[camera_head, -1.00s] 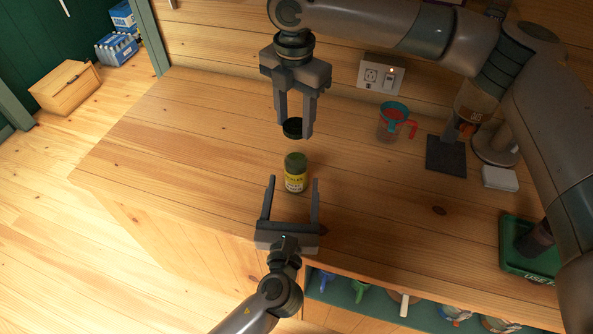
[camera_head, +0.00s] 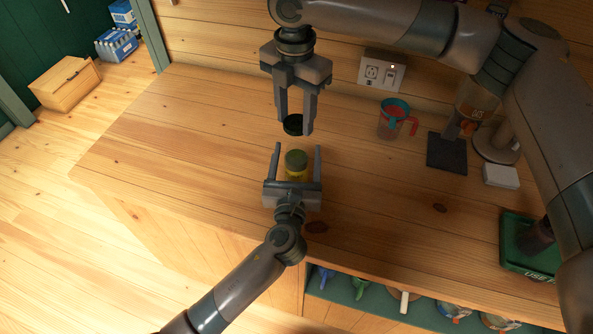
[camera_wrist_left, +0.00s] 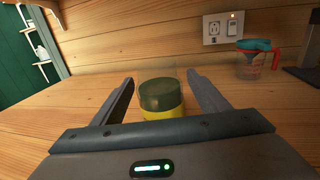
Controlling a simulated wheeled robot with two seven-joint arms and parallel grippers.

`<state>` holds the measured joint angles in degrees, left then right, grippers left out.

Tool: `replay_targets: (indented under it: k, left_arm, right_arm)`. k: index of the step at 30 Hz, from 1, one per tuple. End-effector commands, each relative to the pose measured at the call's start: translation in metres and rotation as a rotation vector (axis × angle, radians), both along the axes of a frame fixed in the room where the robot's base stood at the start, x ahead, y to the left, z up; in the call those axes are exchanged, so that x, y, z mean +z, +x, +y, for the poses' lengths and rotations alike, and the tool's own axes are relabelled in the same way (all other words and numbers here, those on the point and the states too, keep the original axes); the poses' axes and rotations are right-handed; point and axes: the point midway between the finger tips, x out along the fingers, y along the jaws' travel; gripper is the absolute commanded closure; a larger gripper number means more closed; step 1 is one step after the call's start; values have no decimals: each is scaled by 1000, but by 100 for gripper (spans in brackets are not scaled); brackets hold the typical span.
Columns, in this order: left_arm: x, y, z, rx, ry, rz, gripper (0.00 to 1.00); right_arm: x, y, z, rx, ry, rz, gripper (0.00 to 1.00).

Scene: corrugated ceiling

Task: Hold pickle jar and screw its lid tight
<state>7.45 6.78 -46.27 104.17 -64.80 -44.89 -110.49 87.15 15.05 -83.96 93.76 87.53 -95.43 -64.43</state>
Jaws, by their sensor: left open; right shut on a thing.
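The pickle jar (camera_head: 297,170), with green contents and a yellow label, stands upright on the wooden counter. My left gripper (camera_head: 297,150) is open, with one finger on each side of the jar and gaps visible between. The left wrist view shows the jar (camera_wrist_left: 161,100) between the two open fingers. My right gripper (camera_head: 295,128) points down and is shut on the dark round lid (camera_head: 292,125). It holds the lid behind the jar, apart from it. The jar's lower part is partly hidden by my left gripper's palm.
A measuring cup with a red handle (camera_head: 393,120) stands at the back right, near a dark square base (camera_head: 446,154) and a wall socket (camera_head: 381,74). A green box (camera_head: 524,262) sits at the right. The counter left of the jar is clear.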

Motion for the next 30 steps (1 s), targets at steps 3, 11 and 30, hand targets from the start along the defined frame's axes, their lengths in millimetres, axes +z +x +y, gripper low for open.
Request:
replay_targets:
  k: [3, 11, 30]
  left_arm:
    - [0, 14, -2, -1, 0, -1, 32]
    - [0, 26, -2, 0, -1, 1, 32]
    - [0, 26, -2, 0, -1, 0, 94]
  right_arm:
    - [0, 0, 0, 0, 0, 0, 78]
    - [0, 0, 0, 0, 0, 0, 78]
    - [-2, 0, 0, 0, 0, 0, 78]
